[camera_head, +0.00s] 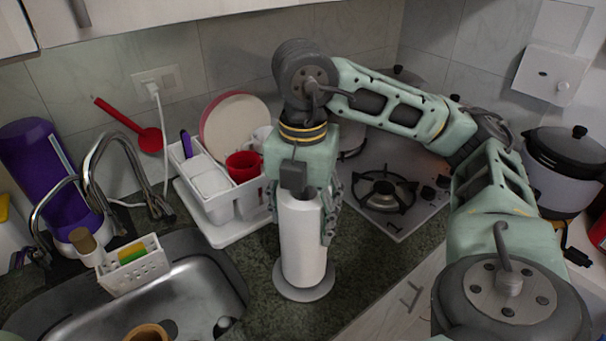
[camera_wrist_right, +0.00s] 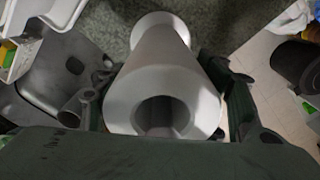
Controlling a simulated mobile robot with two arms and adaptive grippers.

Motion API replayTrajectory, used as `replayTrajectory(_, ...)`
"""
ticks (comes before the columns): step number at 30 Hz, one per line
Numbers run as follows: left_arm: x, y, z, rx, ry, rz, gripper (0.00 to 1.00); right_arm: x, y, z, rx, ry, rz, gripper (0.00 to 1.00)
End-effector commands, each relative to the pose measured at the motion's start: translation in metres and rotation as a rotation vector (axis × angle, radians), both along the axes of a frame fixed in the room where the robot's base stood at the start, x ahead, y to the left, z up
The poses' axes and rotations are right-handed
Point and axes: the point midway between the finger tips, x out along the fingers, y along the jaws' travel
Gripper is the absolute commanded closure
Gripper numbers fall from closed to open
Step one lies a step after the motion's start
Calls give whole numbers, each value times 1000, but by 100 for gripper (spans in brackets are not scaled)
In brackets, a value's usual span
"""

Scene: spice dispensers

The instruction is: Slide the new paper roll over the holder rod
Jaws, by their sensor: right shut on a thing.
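The white paper roll (camera_head: 303,240) stands upright at the counter's front, right of the sink. My right gripper (camera_head: 303,208) comes from above with its fingers on both sides of the roll's upper part, shut on it. The holder's round grey base (camera_head: 300,292) shows around the roll's lower end; I cannot tell if the two touch. In the right wrist view the roll (camera_wrist_right: 205,105) lies between the fingers of the right gripper (camera_wrist_right: 165,100). A greyish shape shows inside its core, perhaps the holder rod (camera_wrist_right: 158,131). The left gripper is not in view.
A white dish rack (camera_head: 232,205) with plates and a red cup stands behind the roll. The steel sink (camera_head: 190,285) with its faucet is at left. A gas hob (camera_head: 390,205) and a dark-lidded cooker (camera_head: 565,165) are at right.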

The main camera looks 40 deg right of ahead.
Motion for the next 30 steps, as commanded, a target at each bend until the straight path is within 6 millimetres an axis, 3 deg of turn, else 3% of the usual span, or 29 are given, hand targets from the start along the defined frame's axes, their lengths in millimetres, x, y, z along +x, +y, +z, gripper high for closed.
replayTrajectory(11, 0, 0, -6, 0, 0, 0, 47, 0, 0, -7, 1, -1, 0, 82)
replayTrajectory(12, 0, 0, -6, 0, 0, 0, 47, 0, 0, -7, 0, 0, 0, 37)
replayTrajectory(19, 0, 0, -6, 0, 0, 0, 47, 0, 0, -7, 0, 0, 0, 17)
replayTrajectory(30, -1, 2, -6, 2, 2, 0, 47, 0, 0, -6, 0, 0, 0, 17)
